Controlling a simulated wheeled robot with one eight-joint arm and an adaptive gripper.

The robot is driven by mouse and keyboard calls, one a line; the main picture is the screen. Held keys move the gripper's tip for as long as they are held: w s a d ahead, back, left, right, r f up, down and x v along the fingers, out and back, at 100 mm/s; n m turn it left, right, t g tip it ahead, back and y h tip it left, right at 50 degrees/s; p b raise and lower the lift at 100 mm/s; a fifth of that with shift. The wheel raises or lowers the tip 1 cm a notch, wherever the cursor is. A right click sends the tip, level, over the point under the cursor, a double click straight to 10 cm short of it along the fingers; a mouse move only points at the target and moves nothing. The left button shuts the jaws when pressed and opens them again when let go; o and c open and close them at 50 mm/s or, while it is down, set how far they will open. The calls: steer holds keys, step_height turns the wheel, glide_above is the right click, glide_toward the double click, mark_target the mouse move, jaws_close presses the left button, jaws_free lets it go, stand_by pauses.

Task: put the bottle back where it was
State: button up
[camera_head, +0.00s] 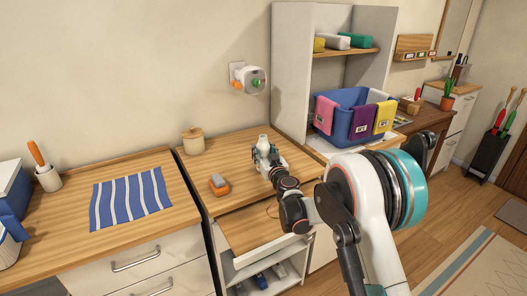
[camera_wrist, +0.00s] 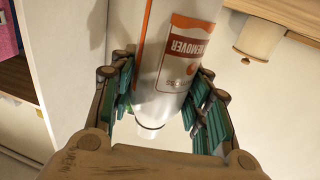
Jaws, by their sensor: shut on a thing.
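The bottle (camera_wrist: 168,62) is white with a red and orange label reading "REMOVER". In the wrist view it sits between the teal-padded fingers of my gripper (camera_wrist: 166,98), which is shut on it. In the head view only a small white part of the bottle (camera_head: 263,140) shows above my gripper (camera_head: 264,152). My gripper is over the back right part of the wooden counter (camera_head: 228,158). I cannot tell whether the bottle's base touches the counter.
A lidded jar (camera_head: 194,142) and an orange and grey block (camera_head: 219,185) are on the counter to the left. A blue basket (camera_head: 343,105) with hanging cloths stands to the right, below a shelf (camera_head: 345,52). A striped cloth (camera_head: 130,198) lies on the left counter.

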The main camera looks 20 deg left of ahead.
steer(key=shift+s+a+f, duration=0.1)
steer(key=shift+f, duration=0.35)
steer(key=o, duration=1.3)
steer(key=shift+s+d, duration=0.2)
steer(key=shift+s, duration=0.05)
steer(key=shift+s+d+f, duration=0.15)
steer(key=shift+s+f, duration=0.05)
steer(key=shift+f, duration=0.1)
steer(key=v, duration=0.3)
steer(key=r+v, duration=0.1)
steer(key=v, duration=0.6)
steer(key=shift+s+d+r, duration=0.25)
steer(key=shift+d+r, duration=0.05)
steer(key=shift+d, duration=0.1)
